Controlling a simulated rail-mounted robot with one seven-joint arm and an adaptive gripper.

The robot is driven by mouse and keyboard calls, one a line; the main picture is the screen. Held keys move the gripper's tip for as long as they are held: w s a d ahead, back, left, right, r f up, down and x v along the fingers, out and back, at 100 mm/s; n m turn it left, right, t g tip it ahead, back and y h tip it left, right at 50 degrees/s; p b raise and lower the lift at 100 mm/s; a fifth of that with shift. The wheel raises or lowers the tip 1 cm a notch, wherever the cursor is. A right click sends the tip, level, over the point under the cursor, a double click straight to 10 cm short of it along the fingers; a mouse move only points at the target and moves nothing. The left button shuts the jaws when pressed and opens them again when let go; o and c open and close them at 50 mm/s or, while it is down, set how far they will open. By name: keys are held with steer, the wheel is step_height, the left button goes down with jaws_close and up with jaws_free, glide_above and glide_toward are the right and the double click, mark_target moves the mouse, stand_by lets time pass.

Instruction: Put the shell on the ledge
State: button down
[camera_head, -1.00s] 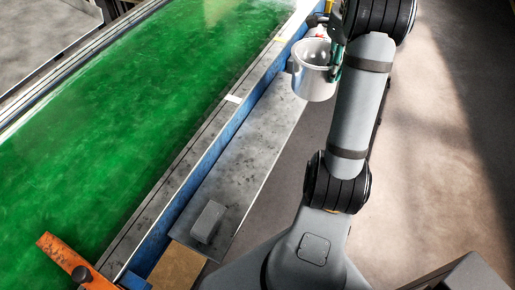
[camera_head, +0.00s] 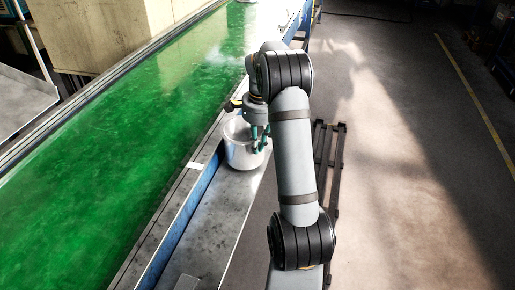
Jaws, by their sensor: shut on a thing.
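The shell, a shiny silver metal pot (camera_head: 240,154) with an open top, is upright in the middle of the head view. My gripper (camera_head: 262,138) is shut on its right-hand rim side, with dark greenish fingers at the wall. The ledge (camera_head: 205,235) is a long grey metal strip along the blue side of the green conveyor. The pot's base appears over the ledge's far part. I cannot tell whether it touches the metal.
The green conveyor belt (camera_head: 120,130) runs along the left. A light-coloured pot-like thing (camera_head: 247,2) shows at the top edge. Open floor (camera_head: 400,200) lies to the right.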

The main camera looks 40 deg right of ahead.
steer(key=shift+f, duration=0.7)
steer(key=shift+f, duration=0.25)
steer(key=c, duration=1.7)
jaws_free()
steer(key=shift+r, duration=0.15)
steer(key=r, duration=0.4)
steer(key=r+p, duration=0.1)
steer(key=r, duration=0.7)
steer(key=shift+s+r, duration=0.1)
steer(key=shift+s, duration=0.25)
